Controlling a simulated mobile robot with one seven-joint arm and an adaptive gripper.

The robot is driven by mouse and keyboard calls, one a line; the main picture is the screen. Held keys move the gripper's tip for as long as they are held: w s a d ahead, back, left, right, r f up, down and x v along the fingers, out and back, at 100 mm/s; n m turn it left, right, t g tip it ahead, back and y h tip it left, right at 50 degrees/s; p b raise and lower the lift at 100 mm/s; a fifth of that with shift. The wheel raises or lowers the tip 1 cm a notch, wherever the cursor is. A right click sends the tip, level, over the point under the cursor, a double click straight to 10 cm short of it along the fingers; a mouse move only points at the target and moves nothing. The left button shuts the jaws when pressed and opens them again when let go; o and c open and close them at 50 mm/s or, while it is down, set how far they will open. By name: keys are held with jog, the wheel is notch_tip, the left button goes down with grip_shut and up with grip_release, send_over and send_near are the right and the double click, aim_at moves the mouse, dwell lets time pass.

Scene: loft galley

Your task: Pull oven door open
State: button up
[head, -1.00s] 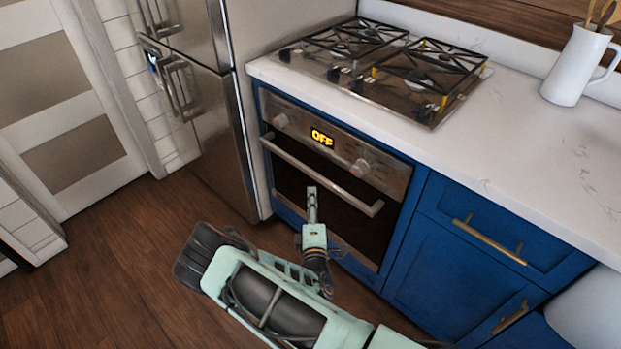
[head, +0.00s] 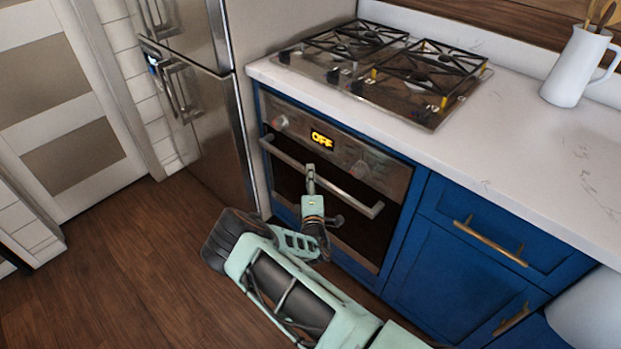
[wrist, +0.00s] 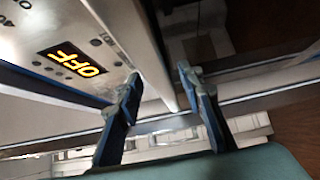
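The oven (head: 345,150) is built into the blue cabinets, and its door (head: 345,222) looks closed. A long silver handle (head: 350,196) runs across the top of the door. My gripper (head: 311,178) is at the handle's middle, its fingertips overlapping the bar in the head view. In the wrist view my gripper (wrist: 160,78) has its two fingers apart, and the handle bar (wrist: 150,60) runs between them. I see a gap beside the bar, so the fingers do not look closed on it. Contact cannot be told.
The gas cooktop (head: 385,65) sits in the white counter (head: 520,130) above the oven. A steel fridge (head: 205,110) stands to the left. Blue drawers (head: 480,235) with brass pulls are to the right. The wooden floor (head: 120,265) is clear at left.

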jog(key=shift+c, duration=0.2)
grip_shut()
